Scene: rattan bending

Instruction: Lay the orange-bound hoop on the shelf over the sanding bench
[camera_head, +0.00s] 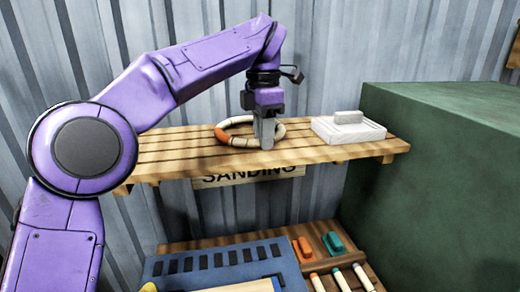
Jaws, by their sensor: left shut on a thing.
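The orange-bound hoop (240,141) is a pale ring with an orange binding on its left side. It lies flat at the level of the slatted wooden shelf (180,155). My left gripper (267,146) points straight down over the shelf and is shut on the hoop's right part. The hoop looks to be on or just above the slats; I cannot tell whether it touches. The fingers hide a piece of the ring. My right gripper is not in view. The sanding bench (350,282) is below the shelf, under a sign reading SANDING (250,176).
A white tray with a block (348,129) stands on the shelf just right of my gripper. A large green cabinet (450,180) closes off the right side. A blue slotted thing (215,263), orange and teal blocks and several sticks lie on the bench. The shelf's left part is clear.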

